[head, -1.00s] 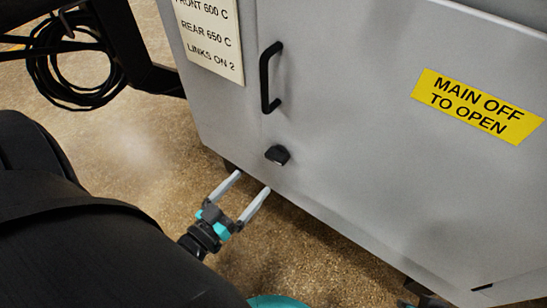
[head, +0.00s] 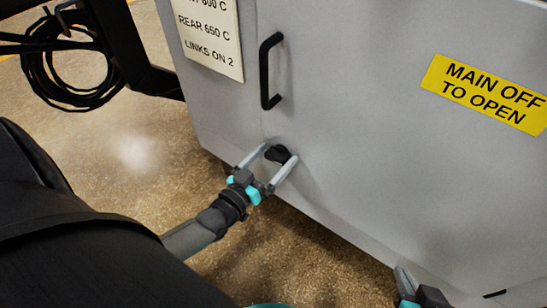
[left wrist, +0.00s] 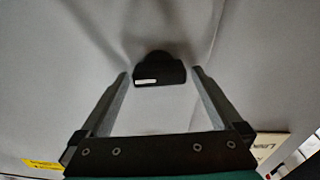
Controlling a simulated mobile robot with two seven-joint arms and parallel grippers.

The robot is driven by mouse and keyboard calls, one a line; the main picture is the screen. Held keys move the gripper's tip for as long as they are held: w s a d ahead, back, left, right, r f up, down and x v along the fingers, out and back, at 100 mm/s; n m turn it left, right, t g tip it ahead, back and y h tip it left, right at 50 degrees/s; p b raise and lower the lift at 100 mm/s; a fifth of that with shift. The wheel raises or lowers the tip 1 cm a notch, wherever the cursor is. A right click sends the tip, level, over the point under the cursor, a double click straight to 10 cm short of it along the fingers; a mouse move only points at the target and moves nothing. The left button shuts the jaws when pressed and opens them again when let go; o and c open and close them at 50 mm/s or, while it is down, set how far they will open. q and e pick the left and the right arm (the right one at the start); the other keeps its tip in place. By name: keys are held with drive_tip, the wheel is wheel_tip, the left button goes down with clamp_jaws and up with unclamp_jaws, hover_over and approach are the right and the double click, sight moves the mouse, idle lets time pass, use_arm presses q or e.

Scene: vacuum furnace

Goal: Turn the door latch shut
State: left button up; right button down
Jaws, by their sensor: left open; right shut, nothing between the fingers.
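The door latch is a small black knob (head: 279,153) on the grey cabinet door (head: 370,150), below the black door handle (head: 270,72). My left gripper (head: 280,158) is open, with one finger on each side of the latch. In the left wrist view the latch (left wrist: 159,70) sits between and just beyond the fingertips (left wrist: 158,78), with a small white mark on its face. A gap shows on both sides; I cannot tell whether a finger touches it. My right gripper (head: 404,280) is at the lower right edge in the head view, its fingers together and empty.
A yellow sign (head: 487,93) is on the door at the right. A white notice plate (head: 210,35) is at the upper left of the cabinet. Coiled black cable (head: 75,60) hangs at the far left. Speckled floor (head: 140,150) is clear left of the cabinet.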

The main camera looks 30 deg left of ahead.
idle(0.3)
use_arm(q)
drive_tip(key=c, duration=1.3)
